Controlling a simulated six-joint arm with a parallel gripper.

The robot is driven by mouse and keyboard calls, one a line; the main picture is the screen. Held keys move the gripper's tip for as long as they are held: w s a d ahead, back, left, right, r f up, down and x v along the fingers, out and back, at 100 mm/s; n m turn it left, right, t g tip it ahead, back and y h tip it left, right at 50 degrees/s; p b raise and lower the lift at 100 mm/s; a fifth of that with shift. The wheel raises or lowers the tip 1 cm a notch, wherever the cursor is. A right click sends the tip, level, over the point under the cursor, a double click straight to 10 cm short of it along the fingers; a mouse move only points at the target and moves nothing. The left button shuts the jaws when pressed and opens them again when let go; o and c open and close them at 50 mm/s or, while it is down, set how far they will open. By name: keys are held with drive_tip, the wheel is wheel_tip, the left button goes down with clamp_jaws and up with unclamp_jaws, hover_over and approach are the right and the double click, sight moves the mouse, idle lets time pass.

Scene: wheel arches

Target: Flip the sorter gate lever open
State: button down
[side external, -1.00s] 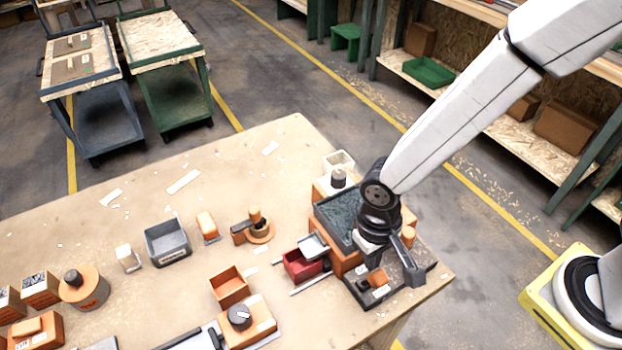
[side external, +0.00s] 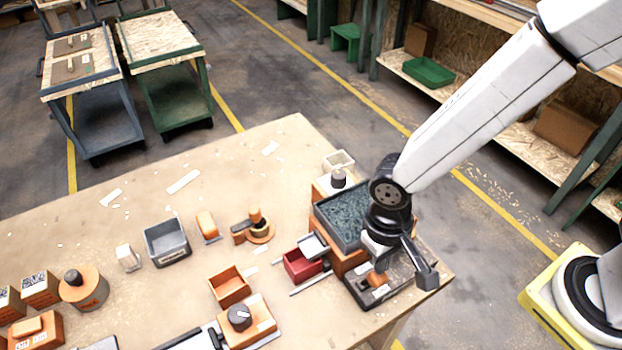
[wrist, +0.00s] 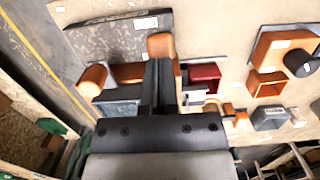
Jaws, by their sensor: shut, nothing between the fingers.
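A dark flat base plate (side external: 362,296) lies at the table's right corner. An orange upright handle (side external: 377,280), apparently the gate lever, stands on it and also shows in the wrist view (wrist: 160,44). My gripper (side external: 377,266) points down over the plate, close to the handle, its fingertips partly hidden in the side view. In the wrist view its two dark fingers (wrist: 159,66) are together and empty, their tips right by the handle. I cannot tell whether they touch it.
A grey tray of dark granules (side external: 335,212) on an orange block stands just behind my gripper. A red bin (side external: 301,266) and grey chute (side external: 313,244) are to its left. An orange tray (side external: 230,286) and dial box (side external: 262,322) lie further left. The table edge is close on the right.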

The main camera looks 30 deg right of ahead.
wheel_tip(320, 180, up, 9)
drive_tip(key=shift+s+a+f, duration=0.2)
drive_tip(key=shift+s, duration=0.2)
drive_tip(key=shift+w+d, duration=0.1)
drive_tip(key=w+d+f+t, duration=0.1)
drive_tip(key=w+d+t, duration=0.1)
drive_tip(key=d, duration=0.8)
drive_tip(key=w+d+f+t, duration=0.1)
drive_tip(key=w+d, duration=0.1)
drive_tip(key=d, duration=0.8)
drive_tip(key=shift+w+d+t, duration=0.15)
drive_tip(key=shift+w+t, duration=0.05)
drive_tip(key=shift+t, duration=0.2)
